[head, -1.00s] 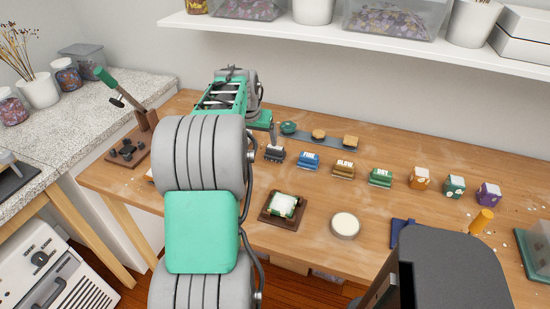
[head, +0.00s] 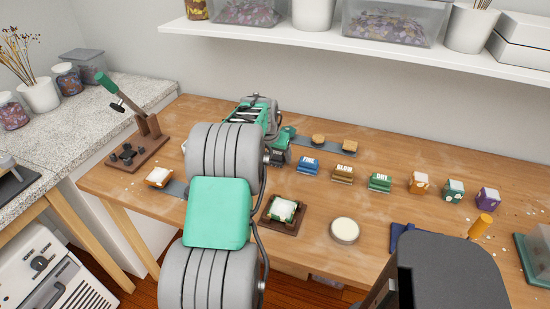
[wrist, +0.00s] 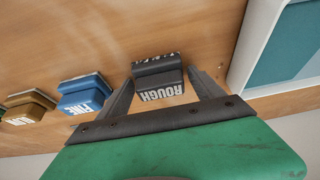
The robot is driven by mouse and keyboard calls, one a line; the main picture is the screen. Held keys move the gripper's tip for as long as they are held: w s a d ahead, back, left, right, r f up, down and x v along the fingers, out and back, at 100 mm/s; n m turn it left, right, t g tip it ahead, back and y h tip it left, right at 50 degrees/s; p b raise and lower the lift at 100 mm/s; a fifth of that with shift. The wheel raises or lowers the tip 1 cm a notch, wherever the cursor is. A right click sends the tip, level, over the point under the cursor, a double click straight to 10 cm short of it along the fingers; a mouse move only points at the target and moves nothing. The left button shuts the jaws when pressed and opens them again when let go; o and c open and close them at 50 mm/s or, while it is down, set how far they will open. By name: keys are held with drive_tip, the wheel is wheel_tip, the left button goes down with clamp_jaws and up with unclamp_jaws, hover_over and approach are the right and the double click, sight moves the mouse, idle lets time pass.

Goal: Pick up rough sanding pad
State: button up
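The rough sanding pad (wrist: 158,82) is a dark grey block with white ROUGH lettering, upside down in the wrist view. It sits on the wooden table. My gripper (wrist: 162,76) is open, with its two dark fingers on either side of the pad. The fingertips reach along the pad's sides, with a small gap visible at the right finger; contact at the left finger is unclear. In the head view my gripper (head: 284,141) is low at the pad's place, and my arm hides much of that area.
The blue FINE block (head: 308,165) stands beside the pad, with a gold block (head: 343,174) and green DRY block (head: 380,182) further right. A strip with round items (head: 320,143) lies behind. A brown press (head: 140,150) stands at left. A white disc (head: 345,230) lies in front.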

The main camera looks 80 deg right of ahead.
drive_tip(key=c, duration=1.2)
drive_tip(key=shift+r, duration=0.1)
drive_tip(key=shift+r, duration=0.25)
wheel_tip(320, 180, up, 2)
drive_tip(key=shift+r, duration=0.1)
drive_tip(key=s+a+r, duration=0.2)
drive_tip(key=a+r, duration=0.1)
drive_tip(key=a, duration=0.1)
drive_tip(key=s+a+r+b, duration=0.1)
drive_tip(key=s+a+r, duration=0.1)
drive_tip(key=a+r, duration=0.1)
drive_tip(key=s+a+r, duration=0.2)
drive_tip(key=a+r, duration=0.2)
drive_tip(key=a, duration=0.1)
drive_tip(key=shift+s+a+r+b, duration=0.1)
drive_tip(key=shift+s+a+b, duration=0.05)
drive_tip(key=shift+a+b, duration=0.15)
